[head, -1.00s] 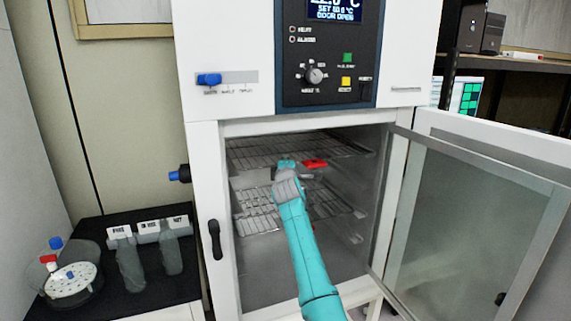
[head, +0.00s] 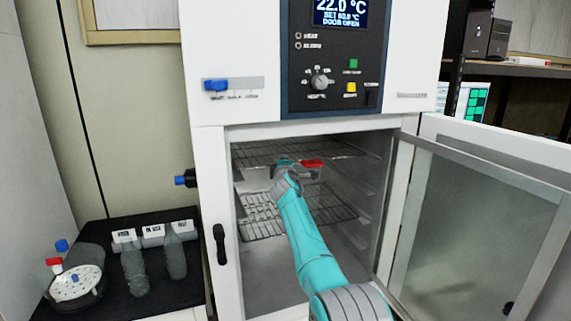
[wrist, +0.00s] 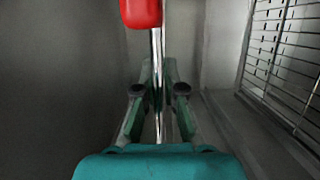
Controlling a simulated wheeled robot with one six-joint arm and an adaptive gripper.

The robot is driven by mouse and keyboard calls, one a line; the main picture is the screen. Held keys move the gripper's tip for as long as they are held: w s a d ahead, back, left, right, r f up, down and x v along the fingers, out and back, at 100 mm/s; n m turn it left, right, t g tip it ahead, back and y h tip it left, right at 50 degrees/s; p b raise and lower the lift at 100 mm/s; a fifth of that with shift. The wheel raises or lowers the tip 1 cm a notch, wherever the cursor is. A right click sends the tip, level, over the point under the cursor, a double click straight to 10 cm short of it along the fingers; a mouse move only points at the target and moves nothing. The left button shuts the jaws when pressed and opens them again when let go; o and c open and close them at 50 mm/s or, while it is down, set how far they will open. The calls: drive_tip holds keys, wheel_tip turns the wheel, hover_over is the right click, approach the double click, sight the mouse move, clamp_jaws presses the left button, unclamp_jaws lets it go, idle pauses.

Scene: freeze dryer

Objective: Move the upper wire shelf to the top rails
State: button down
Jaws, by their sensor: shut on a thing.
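The upper wire shelf (head: 345,149) is near the top of the open chamber, with a red tab (head: 313,163) at its front edge. My gripper (head: 297,168) is at that front edge, left of the tab. In the wrist view my gripper (wrist: 158,75) is shut on the shelf's shiny front bar (wrist: 158,50), and the red tab (wrist: 141,12) is just beyond the fingertips. Side rails (head: 366,190) show on the chamber's right wall. Whether the shelf's edges touch any rails cannot be told.
A lower wire shelf (head: 260,218) is below; a wire grid (wrist: 285,55) shows right in the wrist view. The glass door (head: 475,220) stands open at right. A black bench (head: 110,250) with bottles is at left. The chamber's lower part is clear.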

drive_tip(key=shift+f, duration=0.35)
idle(0.6)
drive_tip(key=c, duration=1.2)
unclamp_jaws()
drive_tip(key=shift+s, duration=0.15)
